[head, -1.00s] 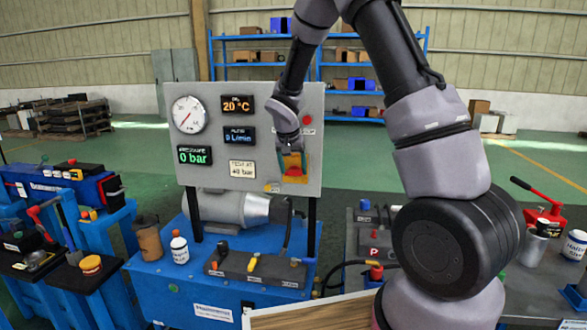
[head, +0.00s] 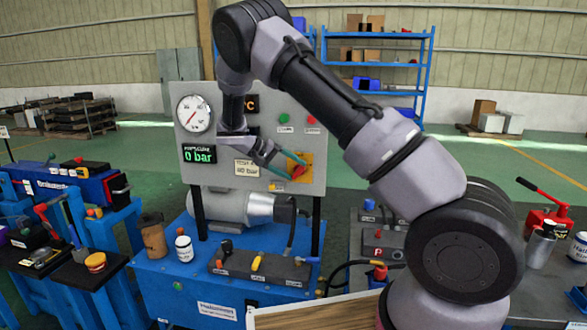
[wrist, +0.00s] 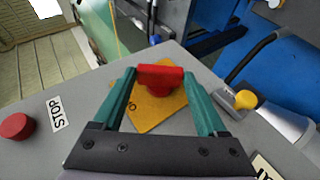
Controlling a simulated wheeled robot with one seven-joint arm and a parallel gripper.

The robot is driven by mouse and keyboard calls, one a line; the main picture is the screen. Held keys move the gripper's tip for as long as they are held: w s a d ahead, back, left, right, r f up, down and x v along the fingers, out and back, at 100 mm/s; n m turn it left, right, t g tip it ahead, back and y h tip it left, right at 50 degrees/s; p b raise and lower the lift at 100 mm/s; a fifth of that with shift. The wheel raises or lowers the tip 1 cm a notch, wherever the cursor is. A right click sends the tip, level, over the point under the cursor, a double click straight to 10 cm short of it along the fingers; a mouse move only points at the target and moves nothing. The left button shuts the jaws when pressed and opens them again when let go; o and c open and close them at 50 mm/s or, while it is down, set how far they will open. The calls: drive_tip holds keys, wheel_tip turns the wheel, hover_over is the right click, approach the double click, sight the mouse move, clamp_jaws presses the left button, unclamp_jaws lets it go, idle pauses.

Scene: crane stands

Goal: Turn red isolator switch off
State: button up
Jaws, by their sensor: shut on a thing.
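The red isolator switch (head: 299,173) sits on a yellow plate (head: 305,158) at the lower right of the grey gauge panel (head: 225,165). In the wrist view its red handle (wrist: 160,74) lies across the picture, at a slant to the yellow plate (wrist: 158,110). My gripper (head: 292,167) reaches it from the left, with teal fingers. In the wrist view my gripper (wrist: 160,78) has one finger at each end of the handle and is shut on it. Part of the switch is hidden behind the fingers in the head view.
A red STOP button (wrist: 16,126) is on the panel in the wrist view. A yellow-handled valve (wrist: 246,99) is at the right there. A green button (head: 284,118) is above the switch. Below the panel, a blue bench (head: 190,275) carries a white bottle (head: 184,248).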

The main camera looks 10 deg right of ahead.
drive_tip(key=h, duration=0.2)
drive_tip(key=f+n+h, duration=0.1)
drive_tip(key=shift+w+a+g, duration=0.1)
drive_tip(key=shift+a+g, duration=0.2)
drive_tip(key=shift+g, duration=0.1)
drive_tip(key=shift+f+n+h, duration=0.2)
drive_tip(key=shift+n+h, duration=0.15)
drive_tip(key=shift+h, duration=0.6)
drive_tip(key=shift+f+n+h, duration=0.15)
drive_tip(key=shift+n+h, duration=0.2)
drive_tip(key=shift+h, duration=0.6)
drive_tip(key=o, duration=1.3)
drive_tip(key=shift+a, duration=0.1)
drive_tip(key=a, duration=1)
drive_tip(key=shift+a, duration=0.35)
